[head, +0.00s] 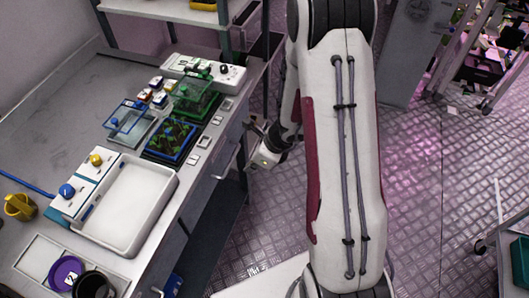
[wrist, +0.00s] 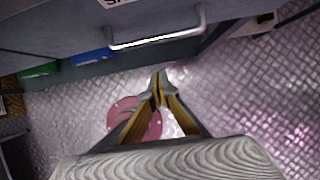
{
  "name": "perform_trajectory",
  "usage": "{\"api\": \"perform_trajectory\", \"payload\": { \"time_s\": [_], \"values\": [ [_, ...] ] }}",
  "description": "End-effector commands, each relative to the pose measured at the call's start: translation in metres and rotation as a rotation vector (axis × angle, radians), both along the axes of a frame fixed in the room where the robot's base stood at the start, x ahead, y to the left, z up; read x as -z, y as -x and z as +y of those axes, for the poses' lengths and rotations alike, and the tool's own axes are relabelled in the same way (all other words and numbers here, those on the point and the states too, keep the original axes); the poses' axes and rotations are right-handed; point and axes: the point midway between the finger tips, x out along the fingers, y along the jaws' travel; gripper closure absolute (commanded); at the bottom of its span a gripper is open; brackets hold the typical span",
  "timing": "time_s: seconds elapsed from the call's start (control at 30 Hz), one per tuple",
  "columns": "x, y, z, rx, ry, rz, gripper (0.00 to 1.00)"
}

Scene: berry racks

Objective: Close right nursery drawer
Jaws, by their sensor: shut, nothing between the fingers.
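A grey drawer front (wrist: 60,30) spans the top of the wrist view, with a pale bar handle (wrist: 157,42) across it. In the head view the handle (head: 226,165) shows on the side of the bench, to the left of my gripper (head: 263,158). In the wrist view my gripper (wrist: 158,88) has its yellow-and-dark fingers together and empty, with the tips a little below the handle and apart from it in the picture. I cannot tell how far the drawer stands out. Its inside is hidden.
The bench top carries a white tray (head: 110,241), a green crate (head: 198,101) and a blue-rimmed plant tray (head: 171,141). Green (wrist: 40,70) and blue (wrist: 92,57) items show below the drawer front. A pink round object (wrist: 122,112) lies behind my fingers. Open floor (head: 430,190) lies to the right.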

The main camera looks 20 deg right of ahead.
Motion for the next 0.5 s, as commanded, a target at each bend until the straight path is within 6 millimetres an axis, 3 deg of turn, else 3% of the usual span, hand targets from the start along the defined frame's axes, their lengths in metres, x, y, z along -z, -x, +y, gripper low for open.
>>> {"api": "perform_trajectory", "payload": {
  "time_s": [0.5],
  "values": [
    [-0.039,0.012,-0.013,0.0,0.001,-0.002,1.0]
  ]
}}
